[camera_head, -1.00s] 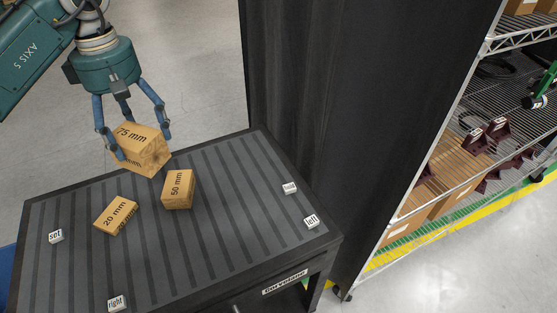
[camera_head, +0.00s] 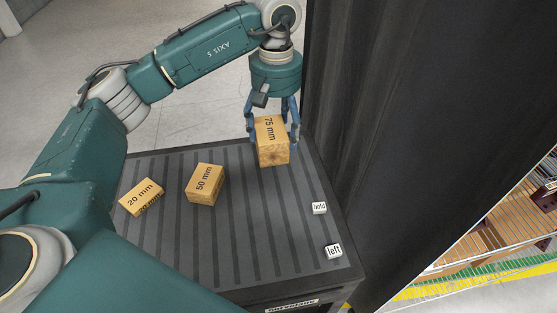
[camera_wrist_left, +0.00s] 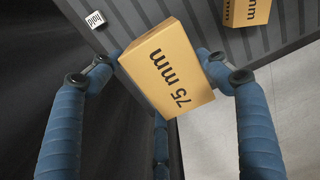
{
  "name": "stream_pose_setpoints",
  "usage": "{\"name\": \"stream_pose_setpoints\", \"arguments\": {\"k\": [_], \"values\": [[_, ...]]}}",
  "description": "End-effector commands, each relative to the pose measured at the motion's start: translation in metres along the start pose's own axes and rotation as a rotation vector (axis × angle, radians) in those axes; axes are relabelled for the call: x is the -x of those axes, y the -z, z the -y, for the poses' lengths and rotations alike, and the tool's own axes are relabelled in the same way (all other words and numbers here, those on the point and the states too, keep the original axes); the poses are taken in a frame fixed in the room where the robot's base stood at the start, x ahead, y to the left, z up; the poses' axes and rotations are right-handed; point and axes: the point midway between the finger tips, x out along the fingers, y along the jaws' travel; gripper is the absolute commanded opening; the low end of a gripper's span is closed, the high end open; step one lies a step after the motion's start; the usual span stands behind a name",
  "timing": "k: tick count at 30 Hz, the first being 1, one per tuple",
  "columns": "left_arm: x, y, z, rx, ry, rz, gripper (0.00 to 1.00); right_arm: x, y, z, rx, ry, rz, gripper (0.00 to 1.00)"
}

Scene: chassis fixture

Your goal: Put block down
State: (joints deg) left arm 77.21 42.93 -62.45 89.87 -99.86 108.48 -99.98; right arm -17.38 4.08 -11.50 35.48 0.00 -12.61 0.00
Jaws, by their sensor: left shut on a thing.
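The wooden block marked 75 mm (camera_head: 272,153) is between the blue fingers of my left gripper (camera_head: 272,132), at the far right part of the table. My left gripper is shut on it. In the left wrist view the 75 mm block (camera_wrist_left: 168,70) sits between the fingertips (camera_wrist_left: 160,66). I cannot tell whether its underside touches the table. The block marked 50 mm (camera_head: 205,184) and the block marked 20 mm (camera_head: 141,197) lie on the table to the left. My right gripper is not in view.
The dark ribbed table (camera_head: 262,235) has free room in its middle and front. Small white cubes marked hold (camera_head: 319,208) and left (camera_head: 334,251) lie near its right edge. A tall dark panel (camera_head: 400,120) stands close along the right. A wire shelf (camera_head: 490,238) is beyond it.

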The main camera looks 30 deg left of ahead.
Motion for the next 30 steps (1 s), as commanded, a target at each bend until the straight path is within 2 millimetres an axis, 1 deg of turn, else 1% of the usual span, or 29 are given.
{"name": "stream_pose_setpoints", "arguments": {"k": [1,3,6,9,14,19,23,30], "values": [[-0.011,-0.001,0.001,0.001,0.004,0.004,0.41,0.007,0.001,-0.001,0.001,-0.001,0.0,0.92],[-0.029,-0.001,0.002,0.001,0.004,0.004,0.41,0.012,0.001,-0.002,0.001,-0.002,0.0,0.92],[-0.05,0.0,0.001,0.001,0.002,0.002,0.41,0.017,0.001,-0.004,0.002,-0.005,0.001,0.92],[-0.063,0.0,0.0,0.001,0.0,0.001,0.41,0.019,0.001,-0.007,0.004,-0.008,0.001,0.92],[-0.076,0.0,0.0,0.001,0.0,0.001,0.41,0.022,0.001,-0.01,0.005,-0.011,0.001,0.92],[-0.102,0.0,0.0,0.003,0.001,0.003,0.41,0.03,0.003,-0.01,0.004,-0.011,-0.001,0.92],[-0.112,0.0,-0.001,0.001,-0.002,-0.001,0.41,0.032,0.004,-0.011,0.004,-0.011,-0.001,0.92],[-0.114,0.001,-0.001,0.001,-0.002,-0.002,0.41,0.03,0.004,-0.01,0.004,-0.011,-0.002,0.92]]}}
